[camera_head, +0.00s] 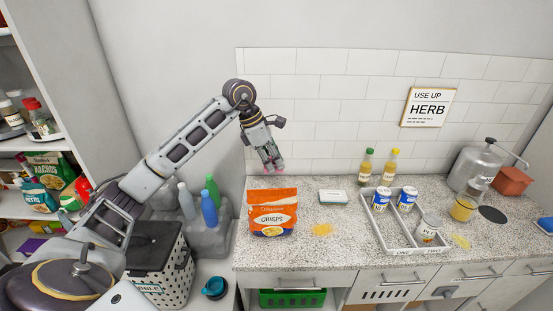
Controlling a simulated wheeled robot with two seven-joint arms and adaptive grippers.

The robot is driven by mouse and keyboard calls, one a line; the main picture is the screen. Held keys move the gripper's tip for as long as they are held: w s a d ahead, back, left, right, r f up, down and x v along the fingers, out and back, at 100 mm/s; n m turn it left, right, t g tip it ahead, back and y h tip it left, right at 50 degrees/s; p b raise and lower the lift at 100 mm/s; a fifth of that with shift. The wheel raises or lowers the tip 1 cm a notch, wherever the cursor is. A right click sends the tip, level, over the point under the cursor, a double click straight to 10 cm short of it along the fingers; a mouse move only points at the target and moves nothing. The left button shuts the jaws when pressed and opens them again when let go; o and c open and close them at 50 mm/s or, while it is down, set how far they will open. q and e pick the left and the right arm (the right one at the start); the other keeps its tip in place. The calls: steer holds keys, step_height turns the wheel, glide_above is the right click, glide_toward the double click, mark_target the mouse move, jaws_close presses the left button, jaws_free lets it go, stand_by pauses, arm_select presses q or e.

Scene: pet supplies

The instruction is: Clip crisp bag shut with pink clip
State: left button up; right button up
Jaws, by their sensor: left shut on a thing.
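The orange crisp bag (272,216) stands upright on the speckled counter, left of centre, near the front edge. My left gripper (271,163) is above and behind the bag's top, pointing down. It is shut on a small pink clip (279,168), of which only bits show between and beside the fingertips. The clip is apart from the bag in the picture. My right gripper is not in view.
A grey tray (393,240) with several cans stands right of the bag. Two bottles (366,166) stand near the tiled wall. A dotted bin (172,272) stands left of the counter.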

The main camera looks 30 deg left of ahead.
arm_select(q)
steer(key=shift+s+a+f, duration=0.15)
steer(key=shift+s+a, duration=0.05)
steer(key=shift+a, duration=0.05)
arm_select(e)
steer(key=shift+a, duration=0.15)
arm_select(q)
steer(key=shift+d, duration=0.1)
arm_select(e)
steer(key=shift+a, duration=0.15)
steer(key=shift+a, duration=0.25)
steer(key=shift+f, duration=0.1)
